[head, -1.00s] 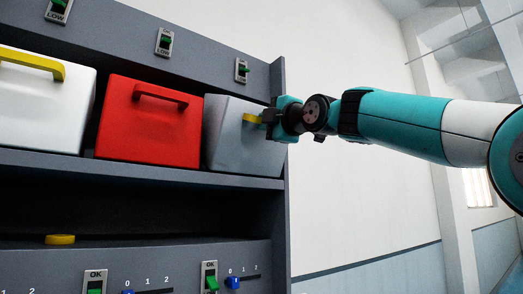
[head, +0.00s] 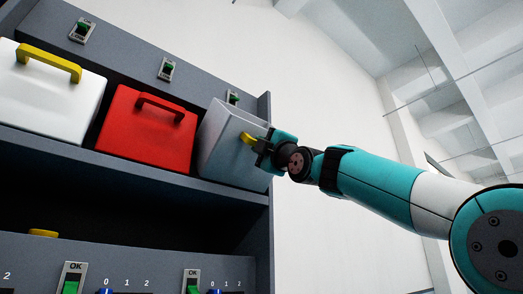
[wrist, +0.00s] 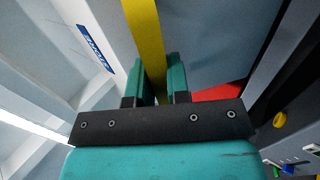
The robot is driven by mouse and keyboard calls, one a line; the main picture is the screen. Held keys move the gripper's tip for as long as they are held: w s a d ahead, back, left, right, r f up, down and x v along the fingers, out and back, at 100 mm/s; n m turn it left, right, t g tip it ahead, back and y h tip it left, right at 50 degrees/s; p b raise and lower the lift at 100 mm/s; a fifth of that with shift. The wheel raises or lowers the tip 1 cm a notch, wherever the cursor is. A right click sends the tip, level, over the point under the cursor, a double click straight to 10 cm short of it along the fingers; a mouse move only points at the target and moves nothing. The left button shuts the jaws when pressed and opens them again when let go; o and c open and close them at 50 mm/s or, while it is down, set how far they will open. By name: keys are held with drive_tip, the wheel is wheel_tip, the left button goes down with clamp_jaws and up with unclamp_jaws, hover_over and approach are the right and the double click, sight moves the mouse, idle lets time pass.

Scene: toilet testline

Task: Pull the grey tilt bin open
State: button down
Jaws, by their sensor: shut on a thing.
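The grey tilt bin (head: 226,152) stands at the right end of the shelf in the head view. Its top leans out toward me, past the red bin's front. Its yellow handle (head: 248,139) is on its front face. My gripper (head: 264,145) is shut on this handle. In the wrist view the yellow handle (wrist: 145,35) runs between the two teal fingers of my gripper (wrist: 160,80). The gripper hides part of the handle and of the bin's right side in the head view.
A red bin (head: 150,135) with a red handle stands just left of the grey one. A white bin (head: 48,95) with a yellow handle is further left. The shelf edge (head: 130,170) runs below them. Open space lies right of the rack.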

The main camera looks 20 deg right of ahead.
drive_tip(key=c, duration=1.1)
unclamp_jaws()
drive_tip(key=b+v, duration=0.8)
drive_tip(key=v, duration=0.9)
drive_tip(key=shift+s, duration=0.2)
drive_tip(key=shift+d+f, duration=0.1)
